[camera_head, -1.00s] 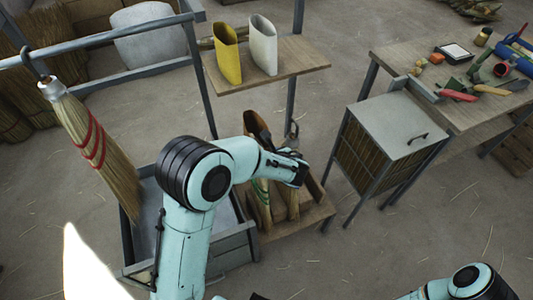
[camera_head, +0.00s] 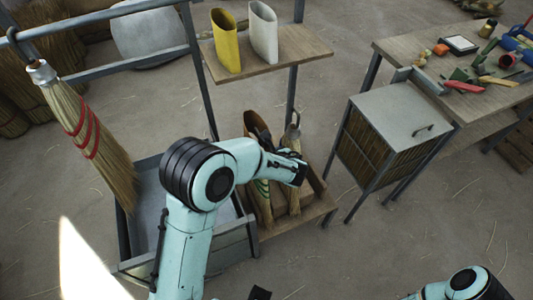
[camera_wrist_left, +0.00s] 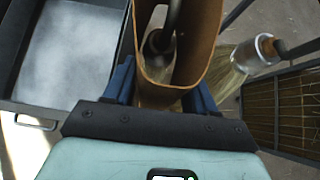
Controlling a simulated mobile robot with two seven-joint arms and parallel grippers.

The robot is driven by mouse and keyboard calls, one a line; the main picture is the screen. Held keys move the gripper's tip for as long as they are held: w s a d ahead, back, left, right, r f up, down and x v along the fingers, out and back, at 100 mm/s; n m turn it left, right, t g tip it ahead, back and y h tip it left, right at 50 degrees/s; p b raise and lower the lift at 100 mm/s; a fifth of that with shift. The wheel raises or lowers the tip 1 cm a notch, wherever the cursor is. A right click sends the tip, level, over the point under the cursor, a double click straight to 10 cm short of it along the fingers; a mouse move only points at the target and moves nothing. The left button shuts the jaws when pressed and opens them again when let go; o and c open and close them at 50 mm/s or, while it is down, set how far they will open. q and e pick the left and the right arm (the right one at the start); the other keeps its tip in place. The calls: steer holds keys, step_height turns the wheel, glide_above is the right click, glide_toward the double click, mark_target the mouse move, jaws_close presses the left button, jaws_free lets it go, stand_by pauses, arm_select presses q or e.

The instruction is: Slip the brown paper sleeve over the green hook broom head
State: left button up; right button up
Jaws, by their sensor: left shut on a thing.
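The brown paper sleeve (camera_head: 251,120) stands upright above the wooden crate (camera_head: 318,213). In the left wrist view the sleeve (camera_wrist_left: 207,30) is pinched between the blue fingers of my left gripper (camera_wrist_left: 162,88). A dark cap and hook (camera_wrist_left: 160,40) show inside its opening; how far the sleeve surrounds that broom is unclear. In the head view the green-banded broom head (camera_head: 262,188) stands in the crate, partly hidden behind my left arm. My right arm shows at the bottom right, but I cannot make out its gripper.
Another broom with a metal cap (camera_wrist_left: 265,48) stands close to the right of the sleeve. A red-banded broom (camera_head: 90,130) hangs from the rail at left. Yellow (camera_head: 226,45) and white (camera_head: 262,40) sleeves stand on the shelf. A cabinet (camera_head: 403,118) stands at right.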

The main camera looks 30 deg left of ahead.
arm_select(q)
steer(key=shift+f+b, duration=0.75)
steer(key=shift+f, duration=0.3)
arm_select(e)
steer(key=shift+s+f, duration=0.3)
steer(key=shift+f, duration=0.6)
arm_select(q)
steer(key=shift+f, duration=0.1)
step_height(320, 180, down, 13)
steer(key=b, duration=1)
steer(key=shift+b, duration=0.3)
arm_select(e)
steer(key=w+d+f+t, duration=0.1)
steer(key=w+f, duration=0.3)
steer(key=f, duration=0.5)
steer(key=shift+w+f+t+h, duration=0.25)
steer(key=shift+f+t+h, duration=0.05)
steer(key=shift+f+t, duration=0.1)
steer(key=shift+d, duration=0.15)
